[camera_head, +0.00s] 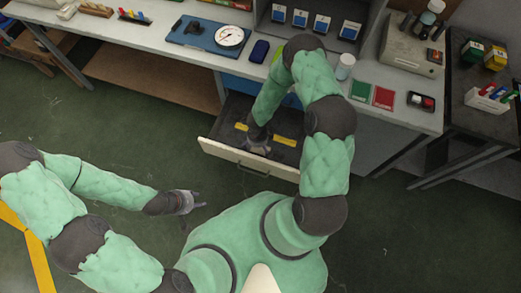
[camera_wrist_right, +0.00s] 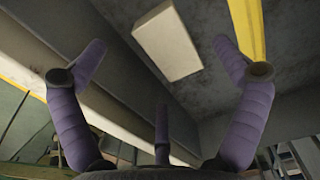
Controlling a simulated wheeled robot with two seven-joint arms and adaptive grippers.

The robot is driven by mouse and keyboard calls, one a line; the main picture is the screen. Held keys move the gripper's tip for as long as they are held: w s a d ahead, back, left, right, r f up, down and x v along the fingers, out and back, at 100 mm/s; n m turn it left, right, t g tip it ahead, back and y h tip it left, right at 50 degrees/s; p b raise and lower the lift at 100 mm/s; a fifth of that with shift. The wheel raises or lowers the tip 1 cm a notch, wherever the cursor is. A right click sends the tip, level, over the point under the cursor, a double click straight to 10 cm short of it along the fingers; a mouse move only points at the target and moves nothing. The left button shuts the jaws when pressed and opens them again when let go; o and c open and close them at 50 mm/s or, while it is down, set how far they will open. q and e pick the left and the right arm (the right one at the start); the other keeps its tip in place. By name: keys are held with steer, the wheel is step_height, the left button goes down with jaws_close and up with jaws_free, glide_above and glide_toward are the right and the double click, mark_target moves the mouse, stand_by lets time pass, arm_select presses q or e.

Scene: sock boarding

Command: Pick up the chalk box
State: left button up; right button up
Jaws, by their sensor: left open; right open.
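A plain cream-white box (camera_wrist_right: 168,42), which looks like the chalk box, lies on the dark drawer floor in the right wrist view. It shows no readable label. In the head view my right gripper and arm hide most or all of it. My right gripper (camera_head: 259,145) is inside the open drawer. In the wrist view its purple fingers (camera_wrist_right: 160,46) are spread and empty, with the box beyond and between the tips, apparently not touched. My left gripper (camera_head: 190,202) is open and empty above the floor, left of my base, away from the drawer.
The open drawer (camera_head: 225,153) has a pale front and yellow strips (camera_head: 285,140) on its floor. On the bench above stand a blue tray with a dial (camera_head: 230,36), a white jar (camera_head: 345,66), and green and red cards (camera_head: 383,97). Open floor lies left of the drawer.

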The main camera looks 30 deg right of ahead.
mark_target(260, 151)
steer(key=f+b, duration=0.1)
steer(key=f, duration=0.2)
steer(key=f+b, duration=0.1)
steer(key=f, duration=0.1)
steer(key=shift+s+d+f+b, duration=0.25)
steer(key=shift+s+f+b, duration=0.1)
steer(key=shift+s, duration=0.05)
steer(key=shift+r, duration=0.1)
steer(key=c, duration=1.3)
